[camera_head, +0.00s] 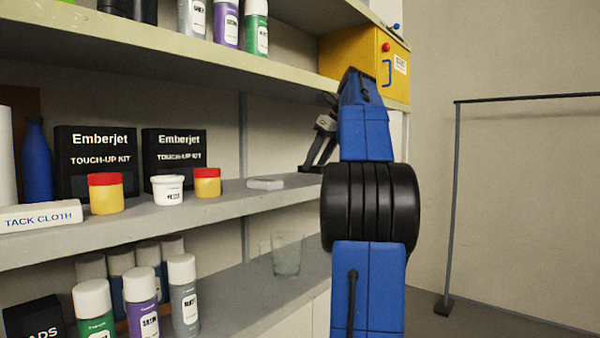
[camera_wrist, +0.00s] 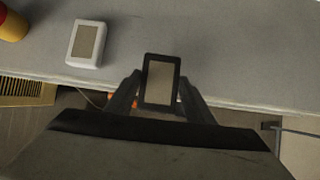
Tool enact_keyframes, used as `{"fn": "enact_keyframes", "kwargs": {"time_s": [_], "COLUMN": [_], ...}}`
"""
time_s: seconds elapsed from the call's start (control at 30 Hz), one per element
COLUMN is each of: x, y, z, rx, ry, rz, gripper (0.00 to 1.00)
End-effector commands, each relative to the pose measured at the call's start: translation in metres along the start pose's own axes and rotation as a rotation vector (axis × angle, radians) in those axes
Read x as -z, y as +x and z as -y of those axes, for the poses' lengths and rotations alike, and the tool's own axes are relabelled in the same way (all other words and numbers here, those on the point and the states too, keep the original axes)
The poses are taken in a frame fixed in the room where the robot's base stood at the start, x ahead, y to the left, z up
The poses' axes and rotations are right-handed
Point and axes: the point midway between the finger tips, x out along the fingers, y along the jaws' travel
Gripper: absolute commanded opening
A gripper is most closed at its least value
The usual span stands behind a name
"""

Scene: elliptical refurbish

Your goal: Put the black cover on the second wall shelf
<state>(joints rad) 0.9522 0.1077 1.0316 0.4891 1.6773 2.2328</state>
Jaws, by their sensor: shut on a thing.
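The black cover (camera_wrist: 160,92) is a small rectangle with a black rim and a tan middle. My gripper (camera_wrist: 160,80) is shut on it, one finger at each side. In the wrist view the cover overlaps the front edge of the middle shelf (camera_wrist: 215,55); I cannot tell whether it touches the shelf.
A similar white cover (camera_head: 265,183) lies on the middle shelf, left of my gripper. Further left stand a yellow jar with a red lid (camera_head: 207,183), a white tub (camera_head: 167,190) and black boxes (camera_head: 174,155). A glass (camera_head: 287,253) stands below. A yellow cabinet (camera_head: 365,55) is above.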

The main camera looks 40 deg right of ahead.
Motion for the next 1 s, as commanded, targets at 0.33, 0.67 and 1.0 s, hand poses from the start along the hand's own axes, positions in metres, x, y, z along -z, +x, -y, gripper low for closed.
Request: {"fn": "enact_keyframes", "kwargs": {"time_s": [0.33,0.67,1.0], "x": [-0.050,-0.041,-0.035], "y": [0.032,0.053,0.064], "z": [0.000,-0.001,0.000], "rx": [0.000,-0.001,0.001], "ry": [-0.003,0.002,-0.001], "rz": [0.001,-0.001,0.001], "gripper": [0.18,0.18,0.18]}}
